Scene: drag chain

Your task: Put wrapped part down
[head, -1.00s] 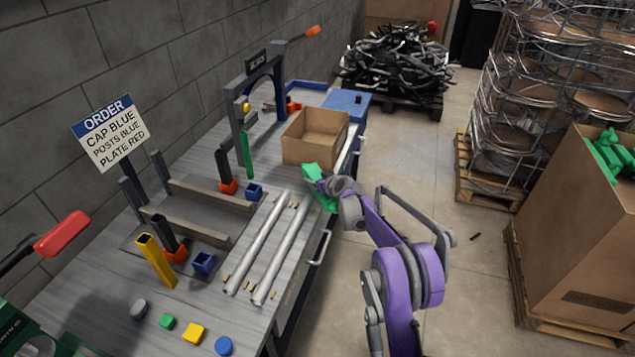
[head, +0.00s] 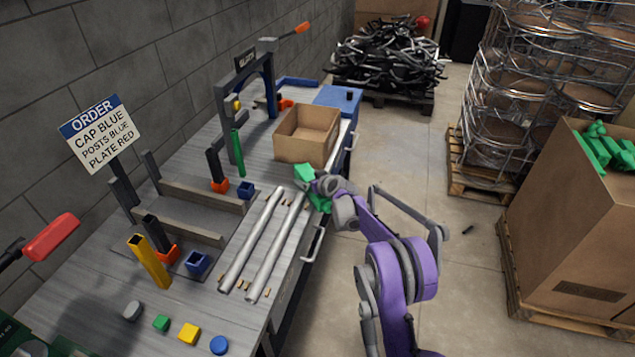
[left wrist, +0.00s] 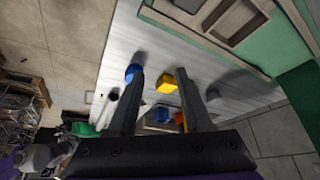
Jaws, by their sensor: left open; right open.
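I cannot make out a wrapped part in either view. My right gripper (head: 312,188), with green fingers, is at the bench's right edge, just in front of the open cardboard box (head: 292,149). It is open; its fingers partly hide each other, and I see nothing held between them. My left gripper (left wrist: 160,73) shows only in the left wrist view, with two dark fingers spread apart and nothing gripped. Beyond its fingers are a blue cap (left wrist: 131,72) and a yellow cap (left wrist: 167,85) on the grey bench (head: 100,275).
Two silver rails (head: 265,250) lie along the bench near its right edge. A fixture with posts (head: 200,211) stands to their left. An order sign (head: 101,134) stands at the left. Several caps (head: 189,334) lie at the near end.

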